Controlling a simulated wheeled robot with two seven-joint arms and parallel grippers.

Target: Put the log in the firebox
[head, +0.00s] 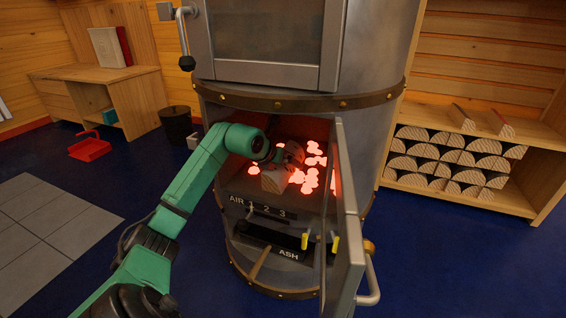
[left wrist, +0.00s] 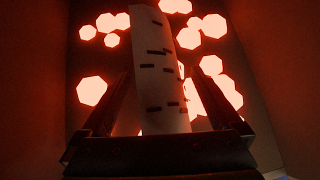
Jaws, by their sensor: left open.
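The stove's firebox (head: 238,186) is open, with glowing embers inside. A log (head: 272,181) lies in the firebox, its pale end towards the front. In the left wrist view the log (left wrist: 158,75) shows white bark with dark marks, and embers glow behind it. My left arm reaches in through the firebox opening. My left gripper (head: 284,157) is inside, at the log. In the wrist view its fingers (left wrist: 163,88) are apart, one on each side of the log. Whether they touch it is hard to tell. My right gripper is not in view.
The firebox door (head: 347,215) stands open to the right of the opening. A wood rack (head: 457,160) with several split logs is at the right. A dark bin (head: 176,125), a red dustpan (head: 89,148) and a wooden desk (head: 134,90) are at the left.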

